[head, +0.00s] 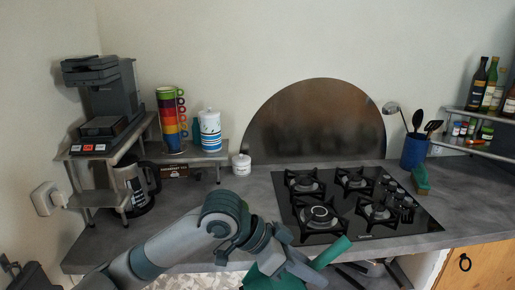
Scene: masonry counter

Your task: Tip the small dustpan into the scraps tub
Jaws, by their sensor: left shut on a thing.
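The green dustpan (332,252) is at the bottom middle of the head view, in front of the counter's front edge. Its handle slants up to the right, and its pan runs down to the bottom edge, partly hidden by my arm. My left gripper (302,268) is shut on the dustpan; the fingertips are hard to make out. I cannot make out a scraps tub. My right gripper is not in view.
A black gas hob (365,237) is set in the grey counter (240,205). A coffee machine (105,95), stacked mugs (171,120) and white jars stand left. A utensil pot (414,150), green brush (421,180) and bottles are right.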

